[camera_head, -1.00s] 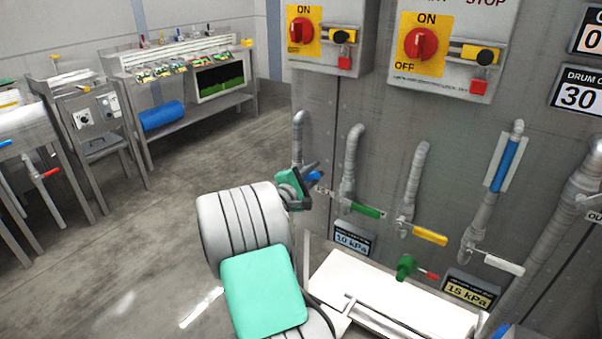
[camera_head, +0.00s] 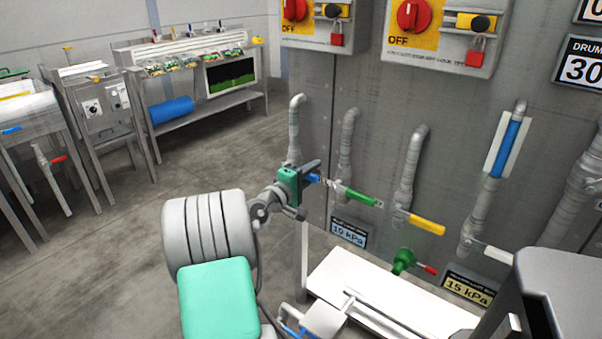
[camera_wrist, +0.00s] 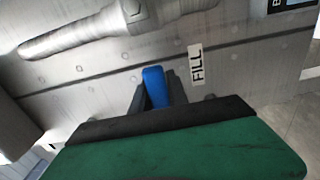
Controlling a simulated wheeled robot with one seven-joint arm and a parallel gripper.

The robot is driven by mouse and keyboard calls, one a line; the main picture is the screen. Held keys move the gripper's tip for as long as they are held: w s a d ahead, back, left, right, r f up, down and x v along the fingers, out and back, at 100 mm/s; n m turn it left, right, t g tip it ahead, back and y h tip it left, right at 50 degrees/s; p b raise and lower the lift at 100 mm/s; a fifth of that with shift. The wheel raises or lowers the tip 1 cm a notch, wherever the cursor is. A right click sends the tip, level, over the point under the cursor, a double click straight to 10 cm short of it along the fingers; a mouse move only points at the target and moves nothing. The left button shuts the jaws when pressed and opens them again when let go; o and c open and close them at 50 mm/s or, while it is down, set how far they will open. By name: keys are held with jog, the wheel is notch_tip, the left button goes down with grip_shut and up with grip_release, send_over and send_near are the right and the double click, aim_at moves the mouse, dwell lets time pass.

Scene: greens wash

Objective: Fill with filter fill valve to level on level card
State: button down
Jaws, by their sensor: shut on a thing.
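My gripper (camera_head: 312,180) is shut on the blue valve handle (camera_head: 314,179) at the left end of the pipe row, low on the grey panel. In the wrist view the blue handle (camera_wrist: 155,87) sits between the dark fingers, beside a label (camera_wrist: 195,63) reading FILL. The fingers and green gripper body hide part of the handle and its valve. On the panel's right, a blue-filled sight tube (camera_head: 509,148) runs along a white card (camera_head: 493,143), which looks like the level card. Any mark on the card is too small to read.
Green (camera_head: 361,198), yellow (camera_head: 427,224) and white (camera_head: 498,254) handles stick out right of my gripper. A green valve with a red handle (camera_head: 430,269) sits above a white tray (camera_head: 345,283). A bench (camera_head: 208,106) stands at back left. Open floor lies left.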

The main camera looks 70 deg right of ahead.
jog(key=c, duration=1.6)
grip_release()
jog(key=shift+s+d, duration=0.1)
jog(key=o, duration=0.3)
jog(key=shift+w, duration=0.2)
jog(key=p+v, duration=0.1)
jog(key=v, duration=0.7)
jog(key=shift+s, duration=0.1)
